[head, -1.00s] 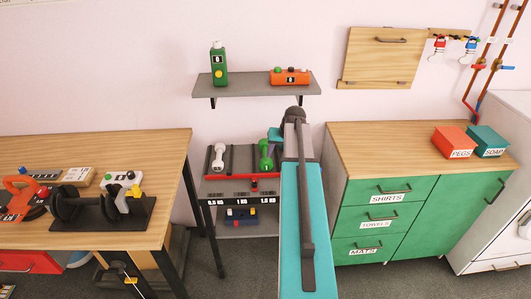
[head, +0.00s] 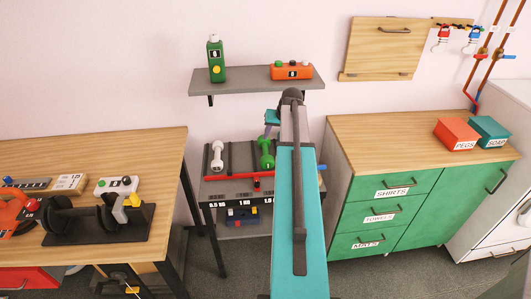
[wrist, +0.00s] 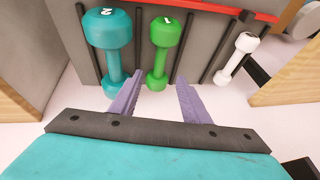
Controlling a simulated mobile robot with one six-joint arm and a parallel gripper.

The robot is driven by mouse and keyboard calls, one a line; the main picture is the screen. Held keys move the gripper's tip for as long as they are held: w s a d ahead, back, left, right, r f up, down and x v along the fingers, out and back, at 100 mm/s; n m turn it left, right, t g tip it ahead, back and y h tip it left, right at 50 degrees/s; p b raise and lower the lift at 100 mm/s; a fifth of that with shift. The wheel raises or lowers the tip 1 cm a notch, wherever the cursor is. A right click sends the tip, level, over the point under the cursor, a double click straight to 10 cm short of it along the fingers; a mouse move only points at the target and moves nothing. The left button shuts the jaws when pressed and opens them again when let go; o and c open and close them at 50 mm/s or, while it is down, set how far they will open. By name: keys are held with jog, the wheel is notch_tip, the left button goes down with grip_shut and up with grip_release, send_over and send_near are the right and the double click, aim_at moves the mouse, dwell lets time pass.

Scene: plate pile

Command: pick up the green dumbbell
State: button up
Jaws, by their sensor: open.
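The green dumbbell (head: 266,153) lies on the rack (head: 233,172) between two dark dividers. In the wrist view it is the middle dumbbell (wrist: 161,54), marked "1". My gripper (wrist: 160,96) is open, with its two purple fingers apart. In the wrist view the near end of the green dumbbell shows between the fingers, but I cannot tell how far above it they are.
A teal dumbbell (wrist: 110,50) marked "2" lies beside the green one, close to one finger. A white dumbbell (head: 217,155) lies on its other side. A shelf (head: 255,81) hangs above the rack. A wooden table (head: 130,150) and a green cabinet (head: 340,160) flank it.

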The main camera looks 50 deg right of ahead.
jog(key=p, duration=0.2)
send_over(266, 149)
jog(key=s, duration=0.3)
jog(key=shift+a+f, duration=0.15)
jog(key=shift+f, duration=1.85)
jog(key=shift+a+f, duration=0.15)
jog(key=shift+f, duration=1.8)
jog(key=shift+w+p+x, duration=0.25)
jog(key=shift+p+x, duration=0.85)
jog(key=shift+x, duration=0.05)
jog(key=shift+p+x, duration=0.45)
jog(key=shift+x, duration=0.9)
jog(key=shift+a, duration=0.15)
grip_shut()
jog(key=shift+r, duration=0.1)
